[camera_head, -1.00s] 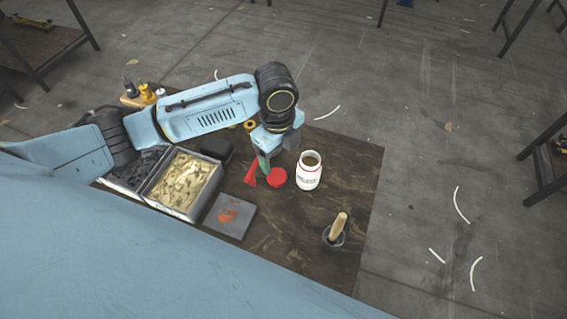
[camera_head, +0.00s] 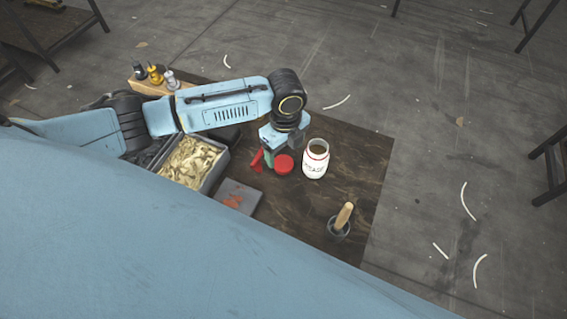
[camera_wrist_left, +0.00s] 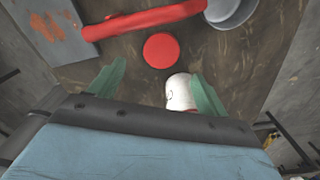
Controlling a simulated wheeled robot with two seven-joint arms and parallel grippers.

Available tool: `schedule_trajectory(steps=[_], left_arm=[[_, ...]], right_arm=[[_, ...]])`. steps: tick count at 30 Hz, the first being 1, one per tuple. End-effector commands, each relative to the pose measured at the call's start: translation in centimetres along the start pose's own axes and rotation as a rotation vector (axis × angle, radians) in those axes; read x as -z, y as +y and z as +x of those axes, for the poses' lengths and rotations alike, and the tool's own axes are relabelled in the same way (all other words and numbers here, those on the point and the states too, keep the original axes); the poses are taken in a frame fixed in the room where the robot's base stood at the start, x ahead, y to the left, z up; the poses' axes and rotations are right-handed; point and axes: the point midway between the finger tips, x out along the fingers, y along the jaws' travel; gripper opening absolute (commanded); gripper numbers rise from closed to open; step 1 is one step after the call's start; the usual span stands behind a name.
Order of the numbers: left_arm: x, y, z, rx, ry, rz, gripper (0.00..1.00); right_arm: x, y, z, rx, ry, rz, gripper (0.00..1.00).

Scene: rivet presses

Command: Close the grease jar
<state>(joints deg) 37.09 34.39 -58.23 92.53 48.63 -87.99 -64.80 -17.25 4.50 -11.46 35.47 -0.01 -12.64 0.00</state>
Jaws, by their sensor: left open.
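The grease jar (camera_head: 314,163) is white with a red rim and stands upright on the dark table with its top open. It shows partly between my left fingers in the left wrist view (camera_wrist_left: 179,92). A round red lid (camera_head: 284,165) lies flat on the table, left of the jar and apart from it. The lid also shows in the left wrist view (camera_wrist_left: 164,50), ahead of the fingers. My left gripper (camera_wrist_left: 157,86) has green fingers spread wide, with nothing gripped. In the head view, the left gripper (camera_head: 269,157) is just left of the lid. My right gripper is not in view.
A red elongated object (camera_wrist_left: 145,18) lies near the lid. A grey cup (camera_head: 338,228) with a wooden handle stands nearer the front. A bin of pale pieces (camera_head: 213,178), a grey plate (camera_head: 245,193) and several small bottles (camera_head: 155,75) are left.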

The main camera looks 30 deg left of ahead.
Motion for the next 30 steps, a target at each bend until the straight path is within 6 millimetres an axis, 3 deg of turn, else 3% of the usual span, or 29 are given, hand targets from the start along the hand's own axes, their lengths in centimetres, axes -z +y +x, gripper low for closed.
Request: schedule_trajectory(steps=[13, 22, 30], left_arm=[[0.0, 0.0, 0.9, 0.001, 0.001, 0.000, 0.77], [-0.2, 0.0, 5.1, -0.001, 0.001, -0.001, 0.77], [-0.2, 0.0, 5.9, 0.001, 0.000, 0.001, 0.77]], right_arm=[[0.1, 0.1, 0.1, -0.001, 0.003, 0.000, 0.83], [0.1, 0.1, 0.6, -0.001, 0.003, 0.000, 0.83], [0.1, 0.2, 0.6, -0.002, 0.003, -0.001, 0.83]])
